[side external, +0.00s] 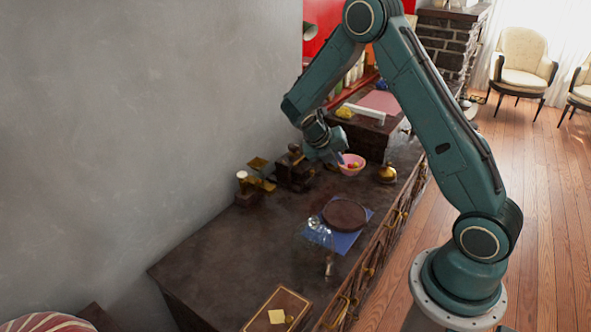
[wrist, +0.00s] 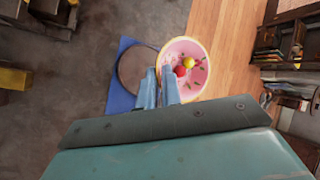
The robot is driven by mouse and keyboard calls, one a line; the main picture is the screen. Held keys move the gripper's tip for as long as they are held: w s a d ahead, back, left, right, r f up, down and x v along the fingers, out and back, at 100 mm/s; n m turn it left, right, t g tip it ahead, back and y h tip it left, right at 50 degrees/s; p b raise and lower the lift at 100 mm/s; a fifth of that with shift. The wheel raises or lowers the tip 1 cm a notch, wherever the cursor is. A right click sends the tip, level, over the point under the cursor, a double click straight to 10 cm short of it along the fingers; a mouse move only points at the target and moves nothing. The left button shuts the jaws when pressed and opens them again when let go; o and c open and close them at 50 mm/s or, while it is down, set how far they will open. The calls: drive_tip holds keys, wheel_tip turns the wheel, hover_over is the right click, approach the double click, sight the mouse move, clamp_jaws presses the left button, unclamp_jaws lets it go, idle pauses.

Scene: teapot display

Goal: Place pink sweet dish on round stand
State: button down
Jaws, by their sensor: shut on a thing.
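The pink sweet dish (side external: 352,170) is a small round bowl with red and yellow sweets in it; it also shows in the wrist view (wrist: 199,85). My gripper (side external: 338,158) is shut on the dish's near rim, and its blue fingers (wrist: 158,88) are at the rim's left side in the wrist view. The dish looks level and seems to be held above the cabinet top. The round stand (side external: 345,213) is a flat dark brown disc on a blue cloth (side external: 344,243). In the wrist view the stand (wrist: 135,68) is left of the dish, partly hidden by my fingers.
A clear glass item (side external: 318,233) stands at the stand's left front. A brass item (side external: 386,174) is right of the dish. Dark wooden and brass pieces (side external: 293,170) are by the wall. A box (side external: 278,308) lies at the front. The cabinet's left middle is clear.

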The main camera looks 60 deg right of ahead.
wheel_tip(320, 180, down, 13)
drive_tip(key=shift+r, duration=0.15)
idle(0.4)
drive_tip(key=shift+f, duration=1.85)
drive_tip(key=shift+f, duration=0.1)
drive_tip(key=c, duration=1.6)
unclamp_jaws()
drive_tip(key=v, duration=1.2)
